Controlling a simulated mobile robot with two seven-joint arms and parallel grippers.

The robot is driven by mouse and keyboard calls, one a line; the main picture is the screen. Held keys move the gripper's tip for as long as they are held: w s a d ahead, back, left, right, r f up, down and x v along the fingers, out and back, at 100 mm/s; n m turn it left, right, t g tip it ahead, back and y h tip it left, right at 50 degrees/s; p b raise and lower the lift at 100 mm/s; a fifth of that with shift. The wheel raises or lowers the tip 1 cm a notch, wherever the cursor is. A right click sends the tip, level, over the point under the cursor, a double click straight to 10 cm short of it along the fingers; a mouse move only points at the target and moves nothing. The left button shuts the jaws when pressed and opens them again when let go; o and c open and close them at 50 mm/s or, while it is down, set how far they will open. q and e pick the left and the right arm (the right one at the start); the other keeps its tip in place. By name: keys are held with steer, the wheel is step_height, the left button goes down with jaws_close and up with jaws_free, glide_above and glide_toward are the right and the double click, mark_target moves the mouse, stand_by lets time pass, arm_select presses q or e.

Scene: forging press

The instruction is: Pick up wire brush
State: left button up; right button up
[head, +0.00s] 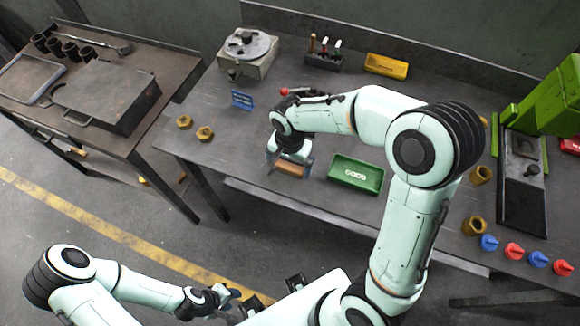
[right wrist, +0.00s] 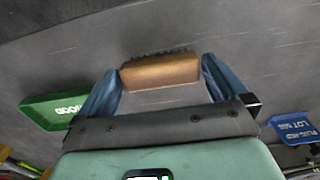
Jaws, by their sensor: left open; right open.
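The wire brush (head: 290,169) lies on the workbench, left of the green tray. Its brown wooden back and dark bristles show in the right wrist view (right wrist: 160,74). My right gripper (head: 289,163) is over the brush, pointing down. In the right wrist view its two blue-grey fingers are open, one beside each end of the brush. I cannot tell whether they touch it. My left gripper (head: 228,296) is open and empty, low over the floor in front of the bench.
The green tray (head: 356,174) is close to the right of the brush. A blue label holder (head: 242,99) and brass nuts (head: 205,133) are to the left. A turntable (head: 248,50), tool rack (head: 324,60) and yellow bin (head: 386,66) stand behind. A green press (head: 550,100) is at right.

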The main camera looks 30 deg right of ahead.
mark_target(290, 166)
steer(key=shift+f, duration=0.75)
steer(key=c, duration=0.7)
steer(key=shift+r, duration=0.15)
arm_select(q)
steer(key=w+r+p, duration=0.2)
steer(key=r, duration=0.1)
arm_select(e)
step_height(290, 166, up, 20)
